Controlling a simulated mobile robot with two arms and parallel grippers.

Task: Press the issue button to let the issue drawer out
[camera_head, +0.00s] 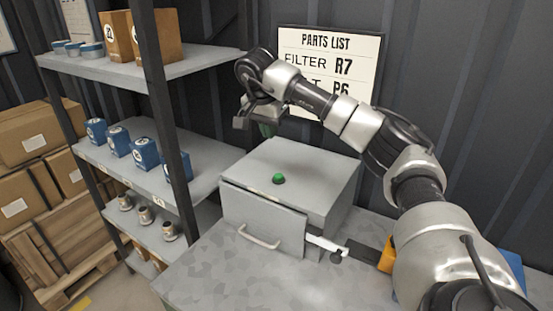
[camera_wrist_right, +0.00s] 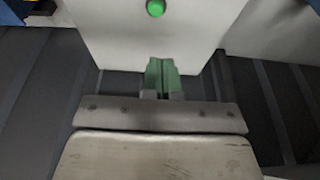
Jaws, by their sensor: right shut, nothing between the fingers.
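The issue button (camera_head: 278,179) is a small green dome on top of a grey metal cabinet (camera_head: 318,170). It also shows at the top of the right wrist view (camera_wrist_right: 155,8). The issue drawer (camera_head: 262,222) is in the cabinet's front and has a pale bar handle (camera_head: 259,238). I cannot tell for sure whether the drawer sits flush. My right gripper (camera_head: 268,130) is above the cabinet's back part, behind the button and apart from it. Its green fingertips show together and empty in the right wrist view (camera_wrist_right: 162,75). My left gripper is not in view.
A shelf rack (camera_head: 150,65) with blue boxes (camera_head: 146,153) and metal parts stands left of the cabinet. A parts list sign (camera_head: 330,65) hangs on the dark wall behind. A grey worktop (camera_head: 225,275) lies in front, with a white-and-black object (camera_head: 327,245) beside the drawer.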

